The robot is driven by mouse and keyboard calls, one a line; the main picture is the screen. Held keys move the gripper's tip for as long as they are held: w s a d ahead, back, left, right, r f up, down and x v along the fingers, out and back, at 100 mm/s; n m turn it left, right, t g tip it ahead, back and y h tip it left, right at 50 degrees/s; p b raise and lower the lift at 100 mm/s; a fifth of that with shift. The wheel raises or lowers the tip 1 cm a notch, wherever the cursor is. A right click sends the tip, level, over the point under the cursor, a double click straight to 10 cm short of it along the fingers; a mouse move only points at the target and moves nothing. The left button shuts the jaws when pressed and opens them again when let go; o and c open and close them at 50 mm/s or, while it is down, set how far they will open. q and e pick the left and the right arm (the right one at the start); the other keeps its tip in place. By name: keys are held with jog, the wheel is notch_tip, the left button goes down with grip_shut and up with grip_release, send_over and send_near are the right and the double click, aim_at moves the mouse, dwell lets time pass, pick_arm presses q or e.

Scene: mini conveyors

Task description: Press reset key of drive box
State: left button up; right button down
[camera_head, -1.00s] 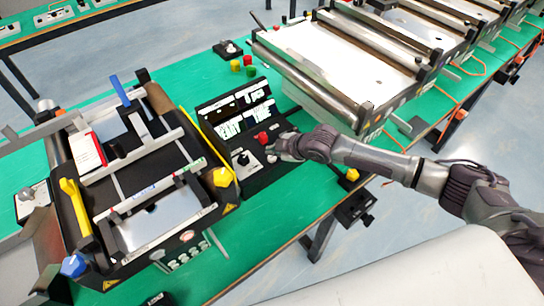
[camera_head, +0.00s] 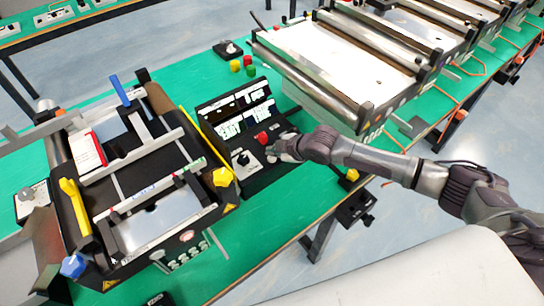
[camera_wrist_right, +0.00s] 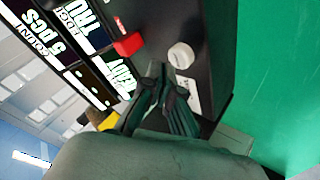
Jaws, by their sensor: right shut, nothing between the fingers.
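The drive box (camera_head: 262,170) is a black console with lit display panels (camera_head: 243,120) at its back, on the green table. On its sloped face are a red button (camera_head: 262,137) and a black-and-white knob (camera_head: 243,158). My right gripper (camera_head: 272,153) is at the box's face, in front of the red button and right of the knob. In the right wrist view its shut, empty fingers (camera_wrist_right: 160,75) point at the black face, beside a white round knob (camera_wrist_right: 181,55) and near the red button (camera_wrist_right: 128,44). I cannot tell whether the tips touch anything. The reset key is not clearly identifiable.
A conveyor unit (camera_head: 150,200) with yellow and blue levers stands left of the box. Roller conveyors (camera_head: 345,60) stand at the right. Small red, yellow and green buttons (camera_head: 248,60) are behind.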

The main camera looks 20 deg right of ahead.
aim_at(273, 158)
jog(key=shift+f, duration=0.25)
jog(key=shift+f+b, duration=0.3)
jog(key=shift+f, duration=0.2)
dwell(0.6)
dwell(0.3)
jog(key=shift+r+p, duration=0.9)
jog(key=shift+r, duration=0.15)
notch_tip(273, 158, up, 5)
jog(key=p, duration=0.4)
jog(key=shift+p, duration=0.4)
